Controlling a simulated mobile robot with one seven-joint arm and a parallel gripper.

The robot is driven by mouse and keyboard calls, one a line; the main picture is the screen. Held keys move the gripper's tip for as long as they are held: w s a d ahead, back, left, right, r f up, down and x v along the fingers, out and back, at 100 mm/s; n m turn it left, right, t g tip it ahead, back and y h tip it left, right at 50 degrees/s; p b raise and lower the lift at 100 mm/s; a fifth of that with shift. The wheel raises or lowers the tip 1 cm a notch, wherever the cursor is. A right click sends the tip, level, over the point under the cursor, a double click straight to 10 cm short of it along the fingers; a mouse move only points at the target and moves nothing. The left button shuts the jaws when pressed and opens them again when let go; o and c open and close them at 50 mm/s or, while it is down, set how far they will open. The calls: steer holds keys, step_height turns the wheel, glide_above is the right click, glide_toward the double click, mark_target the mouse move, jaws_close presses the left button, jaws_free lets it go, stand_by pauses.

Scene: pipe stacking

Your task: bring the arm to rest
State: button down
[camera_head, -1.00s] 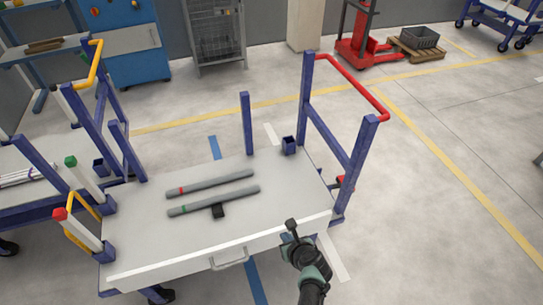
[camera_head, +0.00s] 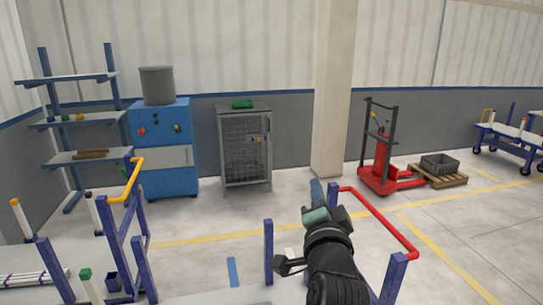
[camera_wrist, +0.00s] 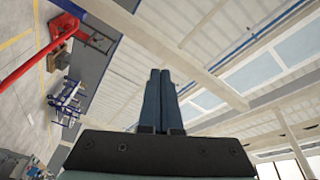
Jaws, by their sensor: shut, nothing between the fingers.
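My gripper (camera_head: 317,186) is raised in the middle of the head view, its fingers pointing up and away. My dark forearm comes up from the bottom edge below it. In the wrist view the two fingers (camera_wrist: 160,75) lie together with nothing between them, pointing towards the ceiling and upper wall. My gripper touches nothing that I can see. The two grey pipes are out of the head view now.
The cart with a red handle (camera_head: 380,223) stands close on the right of my arm; its blue post (camera_head: 268,250) is on the left. A wire cage (camera_head: 245,150), a blue cabinet (camera_head: 163,150) and a red lifter (camera_head: 380,165) stand farther back.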

steer(key=s+a+r+n+t, duration=0.25)
steer(key=s+r, duration=0.25)
steer(key=r, duration=0.4)
steer(key=s+a+r+n+t, duration=0.25)
steer(key=s+r+n, duration=0.2)
steer(key=r, duration=0.45)
steer(key=s+a+r+n+t, duration=0.1)
steer(key=s+r+n, duration=0.1)
steer(key=s+r, duration=0.3)
steer(key=s+a+r+n+t, duration=0.2)
steer(key=s+r, duration=0.4)
steer(key=s, duration=0.4)
steer(key=shift+s+a+n+y, duration=0.3)
steer(key=shift+s+n, duration=0.05)
steer(key=shift+n, duration=0.35)
